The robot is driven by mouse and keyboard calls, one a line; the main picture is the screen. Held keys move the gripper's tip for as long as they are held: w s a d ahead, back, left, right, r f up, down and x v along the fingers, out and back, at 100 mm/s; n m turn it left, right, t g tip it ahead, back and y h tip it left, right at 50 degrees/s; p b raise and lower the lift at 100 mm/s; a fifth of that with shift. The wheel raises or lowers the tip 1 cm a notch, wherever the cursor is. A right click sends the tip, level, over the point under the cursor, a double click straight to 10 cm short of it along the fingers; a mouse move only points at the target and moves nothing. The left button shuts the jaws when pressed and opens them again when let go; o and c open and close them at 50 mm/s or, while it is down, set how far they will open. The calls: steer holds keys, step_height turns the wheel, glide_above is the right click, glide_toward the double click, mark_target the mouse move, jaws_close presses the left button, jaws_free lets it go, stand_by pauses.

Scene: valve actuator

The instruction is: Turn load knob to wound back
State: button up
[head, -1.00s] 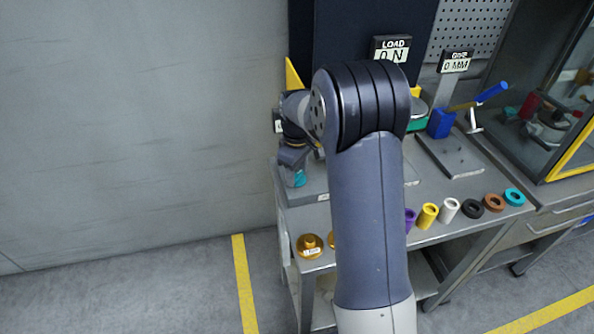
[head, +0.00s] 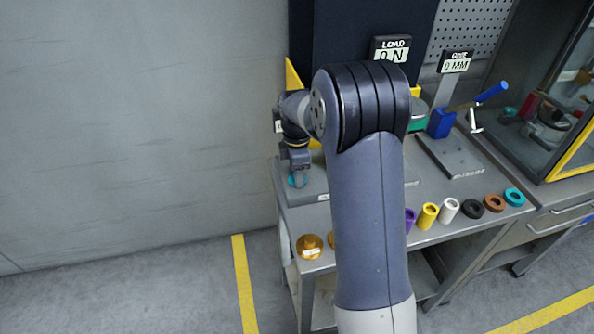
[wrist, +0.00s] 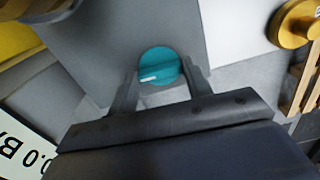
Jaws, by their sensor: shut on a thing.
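The load knob (wrist: 160,67) is a round teal knob with a white pointer line, seen in the wrist view on a grey base. Its pointer lies nearly level toward the left of that view. My gripper (wrist: 161,75) is shut on the knob, with one finger on each side. The load display (head: 391,49) reads 0 N. My arm hides the middle of the machine.
A brass weight (head: 310,246) stands at the bench's front left. Several coloured rings and sleeves, including a yellow sleeve (head: 427,216), line the front edge. A blue-handled lever (head: 478,97) stands at the back right, beside a yellow-framed cabinet (head: 575,150). Left of the bench is clear.

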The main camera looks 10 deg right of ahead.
steer(key=shift+r, duration=0.1)
stand_by(0.3)
steer(key=o, duration=1)
step_height(320, 180, up, 11)
steer(key=shift+b, duration=0.4)
steer(key=shift+f, duration=0.2)
step_height(320, 180, down, 11)
steer(key=shift+r+p, duration=0.1)
steer(key=shift+p, duration=0.3)
